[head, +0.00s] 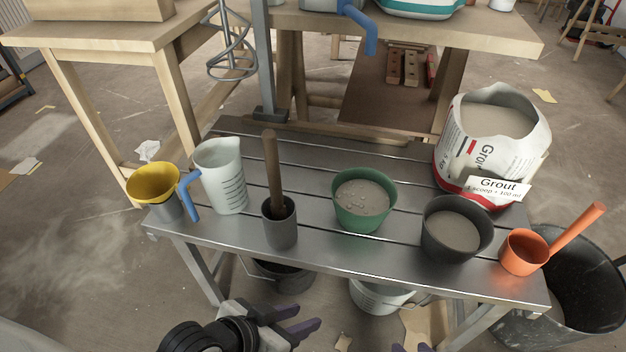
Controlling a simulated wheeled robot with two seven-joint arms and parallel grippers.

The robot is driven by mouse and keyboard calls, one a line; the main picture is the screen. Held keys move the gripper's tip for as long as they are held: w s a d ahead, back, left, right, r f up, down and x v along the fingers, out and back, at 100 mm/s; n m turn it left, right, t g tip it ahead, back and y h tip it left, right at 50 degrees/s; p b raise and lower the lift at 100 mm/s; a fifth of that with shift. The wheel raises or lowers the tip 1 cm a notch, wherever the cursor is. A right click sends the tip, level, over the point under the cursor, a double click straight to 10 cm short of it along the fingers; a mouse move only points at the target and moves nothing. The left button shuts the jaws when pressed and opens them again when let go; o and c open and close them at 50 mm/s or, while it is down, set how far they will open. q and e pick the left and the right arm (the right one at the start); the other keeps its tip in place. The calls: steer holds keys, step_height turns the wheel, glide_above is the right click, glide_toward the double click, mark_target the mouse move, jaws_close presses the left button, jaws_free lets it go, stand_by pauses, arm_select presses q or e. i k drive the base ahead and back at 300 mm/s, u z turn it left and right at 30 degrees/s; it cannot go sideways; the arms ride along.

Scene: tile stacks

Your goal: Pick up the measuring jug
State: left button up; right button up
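The measuring jug (223,178) is a pale, translucent jug with dark marks on its side and a blue handle (188,195) on its left. It stands upright on the left part of the grey slatted bench (330,262). My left gripper (306,316) is open and empty, low in front of the bench, to the right of the jug and nearer to me. My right gripper (411,348) shows only as purple fingertips at the bottom edge. They look apart, with nothing seen between them.
A yellow funnel on a grey cup (168,208) stands close left of the jug. A grey pot with a wooden stick (279,228) is to its right. Further right are a green bowl (363,215), a dark bowl (455,243), an orange scoop (524,256) and a grout bag (462,150).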

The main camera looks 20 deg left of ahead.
mark_target(218, 162)
steer(key=z, duration=1.05)
steer(key=k, duration=0.75)
steer(key=u, duration=0.75)
